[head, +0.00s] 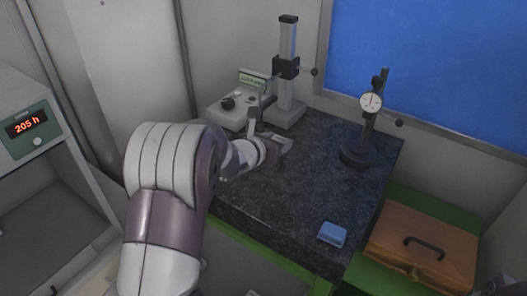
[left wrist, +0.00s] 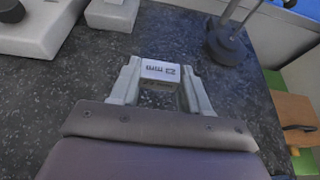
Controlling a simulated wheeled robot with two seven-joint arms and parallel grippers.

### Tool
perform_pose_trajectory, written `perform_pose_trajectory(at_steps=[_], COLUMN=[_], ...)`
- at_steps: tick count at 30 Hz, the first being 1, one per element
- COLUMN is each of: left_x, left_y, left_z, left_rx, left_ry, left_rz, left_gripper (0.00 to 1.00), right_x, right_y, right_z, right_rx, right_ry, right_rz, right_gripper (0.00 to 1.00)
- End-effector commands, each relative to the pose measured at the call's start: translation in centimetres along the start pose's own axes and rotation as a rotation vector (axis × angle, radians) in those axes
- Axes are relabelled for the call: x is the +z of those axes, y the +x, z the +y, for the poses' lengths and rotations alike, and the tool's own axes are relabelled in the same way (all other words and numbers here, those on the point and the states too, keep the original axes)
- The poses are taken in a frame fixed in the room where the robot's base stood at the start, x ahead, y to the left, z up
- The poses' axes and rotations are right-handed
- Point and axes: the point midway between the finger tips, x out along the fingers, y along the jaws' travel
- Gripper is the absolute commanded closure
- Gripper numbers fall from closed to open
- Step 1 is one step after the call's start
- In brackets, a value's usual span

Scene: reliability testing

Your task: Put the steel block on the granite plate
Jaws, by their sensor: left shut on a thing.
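The granite plate (head: 300,185) is a thick dark speckled slab; its top also fills much of the left wrist view (left wrist: 60,85). My left gripper (head: 280,145) is over the back left part of the plate, in front of the gauge stand. In the left wrist view my left gripper (left wrist: 163,88) is shut on the steel block (left wrist: 160,70), a small pale block with dark markings on its face, held between the two fingers. I cannot tell whether the block touches the granite. In the head view I cannot make the block out at the gripper. My right gripper is not in view.
A gauge stand with a column (head: 287,65) and a grey device (head: 232,106) stand at the back left. A dial gauge stand (head: 358,153) stands at the right. A blue box (head: 332,234) lies at the front corner. A wooden case (head: 425,240) sits lower right. The plate's middle is clear.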

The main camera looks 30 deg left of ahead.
Motion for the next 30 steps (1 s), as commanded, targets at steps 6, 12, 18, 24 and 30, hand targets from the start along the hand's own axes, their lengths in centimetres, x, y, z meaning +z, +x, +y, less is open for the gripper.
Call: perform_pose_trajectory(at_steps=[6, 12, 18, 24, 30], left_x=[1.8, 1.3, 3.4, 6.7, 4.2], left_y=[-2.0, -0.4, 4.8, 6.9, 7.2], left_z=[-4.2, -4.2, -1.6, 0.2, 5.1], left_rx=[-0.002, 0.004, -0.006, -0.007, 0.004], left_ry=[0.002, -0.005, 0.003, 0.005, -0.005], left_rz=[-0.004, 0.001, -0.002, -0.003, 0.003], left_gripper=[0.97, 0.97, 0.97, 0.97, 0.97], right_x=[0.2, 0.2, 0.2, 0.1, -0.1], right_y=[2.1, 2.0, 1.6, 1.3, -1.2], right_z=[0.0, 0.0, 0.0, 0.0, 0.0], right_rx=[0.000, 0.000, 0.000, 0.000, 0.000], right_ry=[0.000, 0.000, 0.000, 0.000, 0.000], right_rz=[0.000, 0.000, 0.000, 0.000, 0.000], right_gripper=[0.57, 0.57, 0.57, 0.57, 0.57])
